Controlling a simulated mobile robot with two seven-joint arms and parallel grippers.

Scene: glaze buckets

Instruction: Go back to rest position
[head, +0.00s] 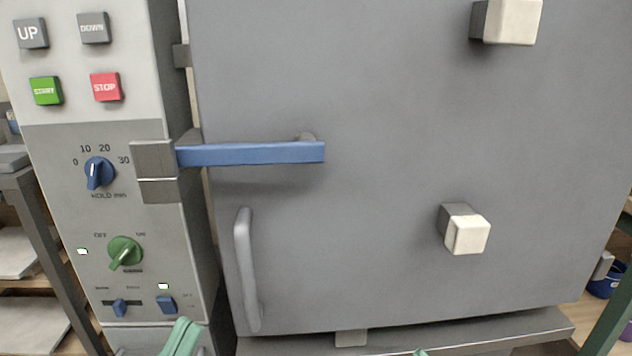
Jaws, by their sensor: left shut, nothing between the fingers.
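My left gripper (182,338) shows as a mint-green tip at the bottom edge, in front of the lower control panel. It is shut and looks empty; the rest of it is below the picture. A small mint-green sliver (420,352) at the bottom edge may be the tip of my right gripper; its fingers are hidden. The large grey kiln door (380,180) fills the view and looks closed. Its blue latch handle (250,153) lies level. A grey pull handle (246,270) is below it. Neither gripper is seen touching them.
The control panel (60,210) stands at left with buttons, a blue dial (98,172), a green switch (124,252) and small sliders. Two cream blocks (467,235) stick out from the door. A ledge (500,332) runs below. A blue bucket (606,284) shows at far right.

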